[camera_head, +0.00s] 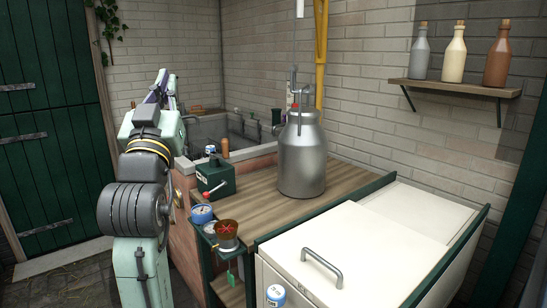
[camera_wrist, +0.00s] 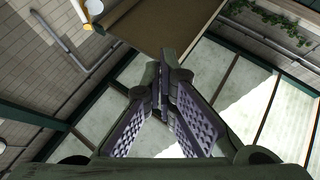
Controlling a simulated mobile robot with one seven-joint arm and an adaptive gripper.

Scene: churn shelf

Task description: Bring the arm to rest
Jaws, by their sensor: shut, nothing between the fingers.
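My gripper (camera_wrist: 160,88) is shut and empty in the wrist view, its two ridged fingers meeting at the tips. In the head view my arm stands raised at the left, with the gripper (camera_head: 162,84) at its top end, pointing upward. It is apart from the bench and from everything on it. The wrist view looks up past the fingers at roof panes and beams.
A metal churn (camera_head: 302,160) stands on the wooden bench (camera_head: 252,200), beside a green box (camera_head: 216,180). A white chest with a handle (camera_head: 330,260) is at front right. Several bottles stand on a wall shelf (camera_head: 455,88). A stone sink (camera_head: 215,128) lies behind my arm.

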